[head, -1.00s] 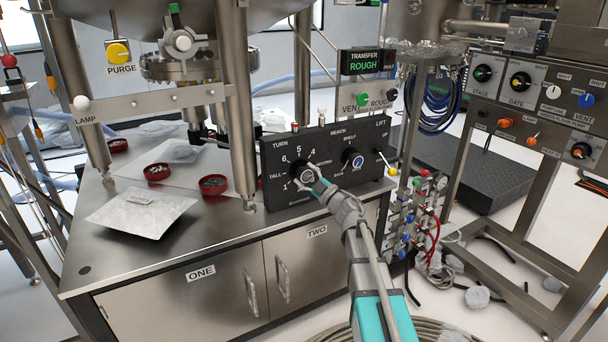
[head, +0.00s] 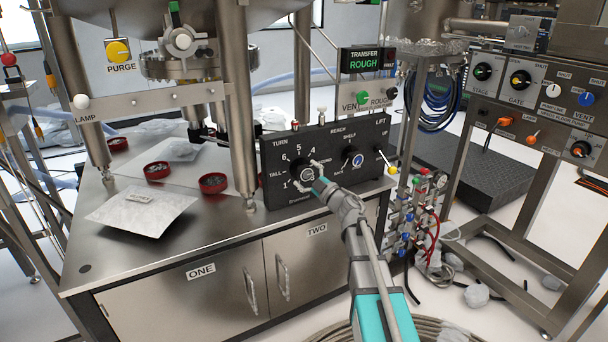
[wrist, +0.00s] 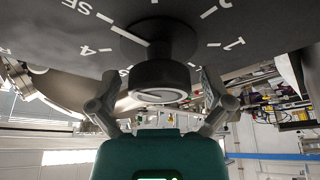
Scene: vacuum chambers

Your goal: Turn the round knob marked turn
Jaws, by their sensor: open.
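The round black knob (head: 307,173) under the word TURN is on the left of the black control panel (head: 283,190). Its dial has numbers around it. In the wrist view the knob (wrist: 160,75) stands out from the panel, with a white line on its base pointing up and left. My gripper (head: 308,175) is at the knob, and in the wrist view my gripper (wrist: 158,84) is open. One finger is on each side of the knob's outer end, with a visible gap on both sides. Part of the dial is hidden by the gripper in the head view.
A second knob (head: 353,159) and a lever with a yellow tip (head: 390,168) are on the panel's right. A steel leg (head: 240,110) stands close left of the panel. Red-rimmed dishes (head: 213,184) and a pale packet (head: 140,211) lie on the steel bench.

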